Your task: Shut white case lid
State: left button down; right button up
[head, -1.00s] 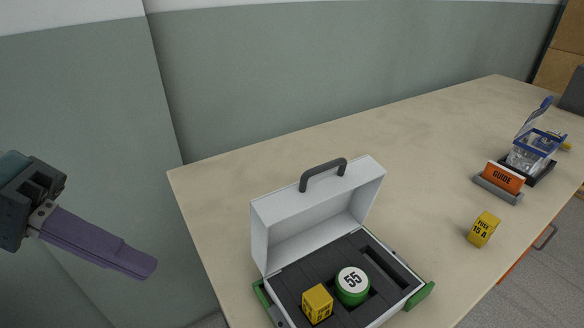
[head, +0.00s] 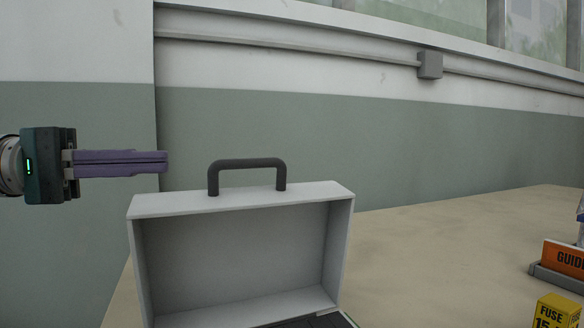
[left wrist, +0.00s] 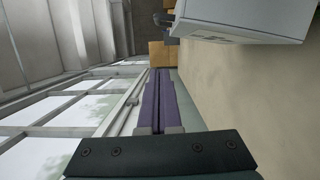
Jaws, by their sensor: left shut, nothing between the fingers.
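The white case stands on the table with its lid (head: 235,258) raised and its inner side facing me. A dark grey handle (head: 247,163) sits on the lid's upper edge. Only a strip of the dark insert shows at the bottom edge; the rest of the base is out of view. My left gripper (head: 166,161) is shut and empty, left of the handle and about level with it, apart from the lid. In the left wrist view the purple fingers (left wrist: 158,73) lie together, and the white case lid (left wrist: 245,18) shows at the top right. My right gripper is not in view.
A yellow fuse box (head: 556,312) and an orange guide card in a grey holder (head: 556,277) stand at the right. The tabletop (head: 440,235) between them and the case is clear. A green and white wall (head: 400,140) rises behind.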

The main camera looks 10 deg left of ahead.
aim_at(215, 164)
pick_arm(q)
jog(key=shift+s+d+p, duration=0.2)
jog(key=shift+d+p, duration=0.6)
jog(key=shift+d, duration=1.6)
jog(key=shift+s+d+p, duration=0.15)
jog(key=shift+d+p, duration=0.6)
jog(key=shift+d, duration=1.65)
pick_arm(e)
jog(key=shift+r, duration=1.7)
pick_arm(q)
jog(key=shift+s, duration=0.1)
